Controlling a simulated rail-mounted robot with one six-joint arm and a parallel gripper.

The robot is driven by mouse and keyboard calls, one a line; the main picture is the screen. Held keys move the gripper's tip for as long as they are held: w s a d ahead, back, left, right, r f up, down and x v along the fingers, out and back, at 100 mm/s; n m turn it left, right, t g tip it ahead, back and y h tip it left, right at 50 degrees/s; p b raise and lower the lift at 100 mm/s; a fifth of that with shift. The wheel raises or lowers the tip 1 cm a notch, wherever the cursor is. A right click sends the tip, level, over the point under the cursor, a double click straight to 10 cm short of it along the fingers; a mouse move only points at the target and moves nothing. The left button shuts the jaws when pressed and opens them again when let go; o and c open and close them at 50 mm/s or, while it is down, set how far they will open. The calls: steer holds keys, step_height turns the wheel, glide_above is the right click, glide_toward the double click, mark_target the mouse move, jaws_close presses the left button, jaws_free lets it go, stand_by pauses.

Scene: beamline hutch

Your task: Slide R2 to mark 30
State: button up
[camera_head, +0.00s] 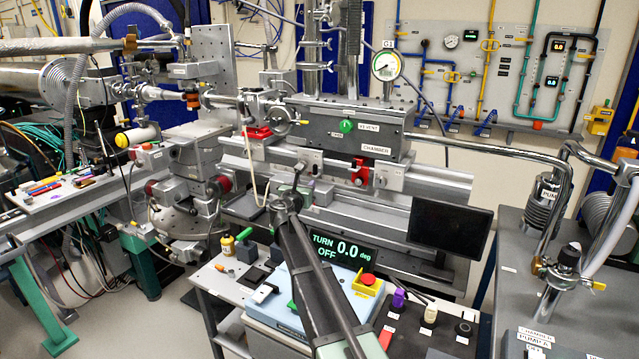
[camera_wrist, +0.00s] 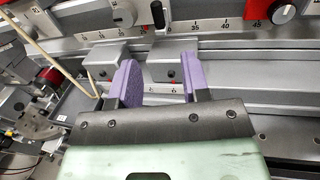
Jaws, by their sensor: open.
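My gripper (camera_wrist: 158,80) is open, with two purple finger pads apart. In the wrist view a grey block-like rider (camera_wrist: 172,62) on the rail shows beyond and between the fingers; its name is not readable, so I cannot tell whether it is R2. A second grey rider (camera_wrist: 97,58) sits to its left. A scale (camera_wrist: 210,26) runs along the rail above, with 35 and 40 readable right of the rider; mark 30 is not clear. In the head view my gripper (camera_head: 290,198) is in front of the rail (camera_head: 430,180), below the chamber. Whether the fingers touch the rider cannot be told.
The chamber box (camera_head: 340,130) is above. A dark monitor (camera_head: 450,228) stands right of my gripper. A display (camera_head: 338,248) reading TURN OFF 0.0 deg is below it.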

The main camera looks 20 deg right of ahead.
mark_target(314, 171)
steer(key=x, duration=1)
steer(key=shift+w+d+r, duration=0.1)
steer(key=shift+w+d, duration=0.1)
steer(key=shift+w, duration=0.2)
steer(key=shift+c, duration=0.2)
jaws_close()
